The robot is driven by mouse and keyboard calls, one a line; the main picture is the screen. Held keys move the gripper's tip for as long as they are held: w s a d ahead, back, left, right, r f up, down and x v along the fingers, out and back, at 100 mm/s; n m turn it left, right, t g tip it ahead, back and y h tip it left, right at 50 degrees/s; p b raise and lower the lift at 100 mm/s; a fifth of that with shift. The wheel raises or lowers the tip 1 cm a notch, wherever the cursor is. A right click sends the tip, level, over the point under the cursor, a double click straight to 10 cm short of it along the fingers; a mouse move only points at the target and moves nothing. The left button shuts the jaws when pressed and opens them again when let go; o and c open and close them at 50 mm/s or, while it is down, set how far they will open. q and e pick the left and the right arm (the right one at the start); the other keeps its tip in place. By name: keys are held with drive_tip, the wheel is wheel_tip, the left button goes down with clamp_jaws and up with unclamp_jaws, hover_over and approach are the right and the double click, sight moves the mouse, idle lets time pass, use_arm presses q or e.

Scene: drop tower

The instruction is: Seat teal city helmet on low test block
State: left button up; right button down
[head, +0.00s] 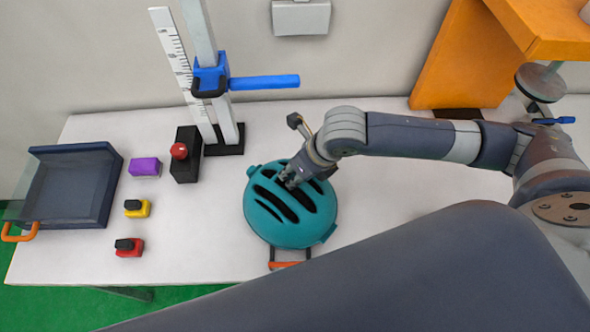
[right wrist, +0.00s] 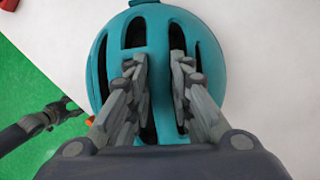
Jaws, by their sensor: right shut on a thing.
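The teal city helmet (head: 265,225) is at the middle of the table, dome up, with dark vent slots. My right gripper (head: 290,183) comes down on its top from the right. In the right wrist view, its fingers (right wrist: 157,70) are in two vents and shut on the rib of the helmet (right wrist: 157,35) between them. I cannot tell whether the helmet touches what is below it. I cannot make out the low test block; the helmet may hide it. A dark jointed part at the left of the right wrist view looks like my left gripper (right wrist: 65,110); its jaws are unclear.
An orange handle (head: 287,264) shows at the helmet's front edge. A drop stand with a blue arm (head: 262,82) stands behind. A black box with a red button (head: 186,165), small purple, yellow and red boxes and a dark tray (head: 65,202) are left. The table right of the helmet looks clear.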

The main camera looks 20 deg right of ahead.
drive_tip(key=shift+a+r, duration=0.1)
drive_tip(key=shift+f, duration=0.45)
idle(0.4)
drive_tip(key=c, duration=1.3)
unclamp_jaws()
drive_tip(key=shift+c, duration=0.2)
drive_tip(key=c, duration=0.4)
drive_tip(key=shift+o, duration=0.2)
drive_tip(key=shift+r, duration=0.1)
drive_tip(key=shift+r+p, duration=1)
drive_tip(key=shift+p, duration=0.2)
